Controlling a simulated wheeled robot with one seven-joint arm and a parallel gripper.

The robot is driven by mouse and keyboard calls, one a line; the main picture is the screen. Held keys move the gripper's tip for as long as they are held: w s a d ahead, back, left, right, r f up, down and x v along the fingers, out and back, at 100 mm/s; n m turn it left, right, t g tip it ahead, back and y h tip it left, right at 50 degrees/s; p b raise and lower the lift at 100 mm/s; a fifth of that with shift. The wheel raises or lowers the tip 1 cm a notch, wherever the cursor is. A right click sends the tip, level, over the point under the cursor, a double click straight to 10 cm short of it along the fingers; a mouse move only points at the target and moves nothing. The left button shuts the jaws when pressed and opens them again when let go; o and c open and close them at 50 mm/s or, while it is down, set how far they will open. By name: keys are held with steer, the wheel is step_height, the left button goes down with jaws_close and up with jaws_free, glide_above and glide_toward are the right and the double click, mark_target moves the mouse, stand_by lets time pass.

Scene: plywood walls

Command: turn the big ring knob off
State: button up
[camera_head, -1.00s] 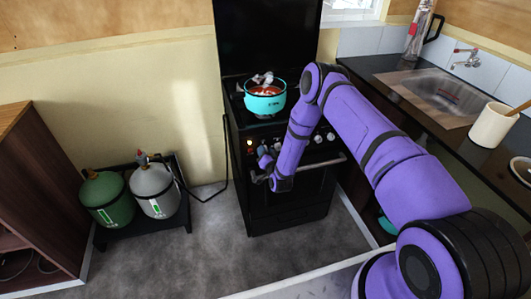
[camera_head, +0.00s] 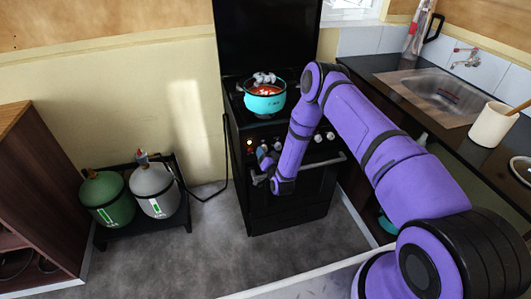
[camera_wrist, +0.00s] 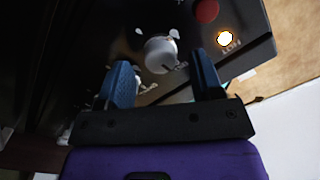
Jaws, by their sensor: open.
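The stove (camera_head: 290,195) is black, with a row of white knobs along its front panel. In the wrist view a white knob (camera_wrist: 160,52) with a dark pointer line lies between and just beyond the fingertips. I cannot tell for certain whether it is the big ring knob. My gripper (camera_wrist: 160,62) is open, with its blue fingers apart on either side of this knob and not closed on it. In the head view my gripper (camera_head: 263,160) is at the left part of the panel, where my arm hides some knobs.
A turquoise pot (camera_head: 265,103) with red contents stands on the stove top. A lit indicator (camera_wrist: 225,38) and a red button (camera_wrist: 206,10) are on the panel near the knob. An oven handle (camera_head: 325,163) runs below the panel. Gas bottles (camera_head: 153,190) stand on the left.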

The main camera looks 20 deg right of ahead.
steer(key=s, duration=0.9)
steer(key=shift+s+d, duration=0.15)
steer(key=shift+d, duration=0.1)
